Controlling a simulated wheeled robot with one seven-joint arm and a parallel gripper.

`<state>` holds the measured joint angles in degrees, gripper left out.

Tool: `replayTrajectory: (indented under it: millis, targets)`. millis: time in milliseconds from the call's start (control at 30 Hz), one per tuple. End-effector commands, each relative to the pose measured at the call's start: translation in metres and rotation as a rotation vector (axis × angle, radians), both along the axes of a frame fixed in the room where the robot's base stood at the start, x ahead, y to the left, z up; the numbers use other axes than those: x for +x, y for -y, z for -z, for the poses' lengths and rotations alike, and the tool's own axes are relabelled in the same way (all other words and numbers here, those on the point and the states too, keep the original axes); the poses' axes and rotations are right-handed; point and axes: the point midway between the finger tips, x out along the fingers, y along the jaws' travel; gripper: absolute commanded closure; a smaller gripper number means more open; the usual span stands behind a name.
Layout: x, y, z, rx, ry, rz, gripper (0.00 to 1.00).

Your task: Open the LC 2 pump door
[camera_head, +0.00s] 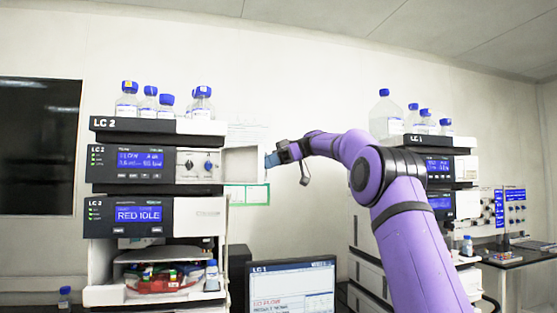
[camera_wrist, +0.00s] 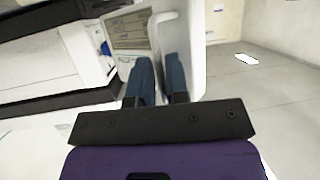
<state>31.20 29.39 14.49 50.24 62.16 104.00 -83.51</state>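The LC 2 pump module (camera_head: 132,165) is the second unit down in the left stack, with a blue display. Its white door (camera_head: 244,165) stands swung open to the right, and two dark knobs (camera_head: 199,165) show in the uncovered bay. My gripper (camera_head: 272,160) is at the door's free right edge. In the wrist view my blue fingers (camera_wrist: 160,78) sit close together on either side of the white door's rim (camera_wrist: 168,32), with the rim filling the narrow gap. The contact itself is partly hidden by the fingers.
Blue-capped bottles (camera_head: 165,100) stand on top of the LC 2 stack. Below the pump is a module reading RED IDLE (camera_head: 138,214). A monitor (camera_head: 292,290) stands lower, right of the stack. The LC 1 stack (camera_head: 425,140) is behind my arm at right.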

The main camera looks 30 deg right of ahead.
Motion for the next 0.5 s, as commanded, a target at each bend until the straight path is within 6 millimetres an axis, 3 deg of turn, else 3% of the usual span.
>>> replayTrajectory:
  millis: [500]
  targets:
    - [-0.011,0.072,-0.029,0.001,0.001,0.001,0.85]
